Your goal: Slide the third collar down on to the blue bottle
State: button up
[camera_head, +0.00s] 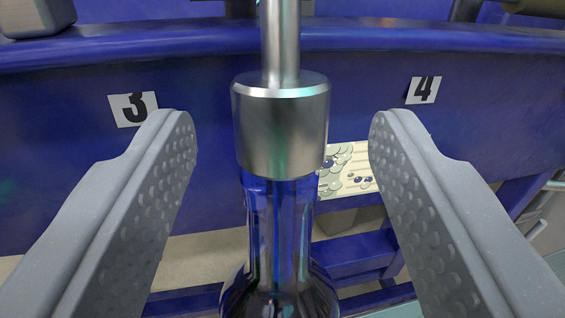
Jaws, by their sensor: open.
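A steel collar (282,128) sits in the middle of the view, at the top of the blue bottle's neck. A thin metal rod (281,40) rises from the collar's top. The blue bottle (280,235) stands upright below, its neck in clear view and its shoulders at the bottom edge. The bottle's mouth is hidden by the collar. My gripper (282,135) is open, with one studded grey finger on each side of the collar and a gap on both sides. Neither finger touches the collar or the bottle.
A blue beam (60,175) runs across behind the bottle, with a label "3" (133,108) on the left and a label "4" (423,90) on the right. A pale card with a grape picture (348,170) shows behind the bottle. Blue frame bars (355,255) lie lower down.

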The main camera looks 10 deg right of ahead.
jog(key=s+a+b, duration=0.2)
jog(key=s+b, duration=0.3)
jog(key=s, duration=0.5)
dwell(0.6)
jog(key=s+a+r+g, duration=0.1)
jog(key=a+r, duration=0.3)
jog(key=r, duration=0.4)
jog(key=a+r+y, duration=0.1)
jog(key=a+r, duration=0.3)
jog(key=r, duration=0.3)
jog(key=s+a+r+g, duration=0.1)
jog(key=a+r, duration=0.3)
jog(key=r, duration=0.4)
jog(key=s+a+r+n+y, duration=0.2)
jog(key=s+a+r, duration=0.4)
jog(key=a+r, duration=0.1)
notch_tip(320, 180, up, 13)
jog(key=p, duration=1.4)
jog(key=shift+d+r, duration=0.15)
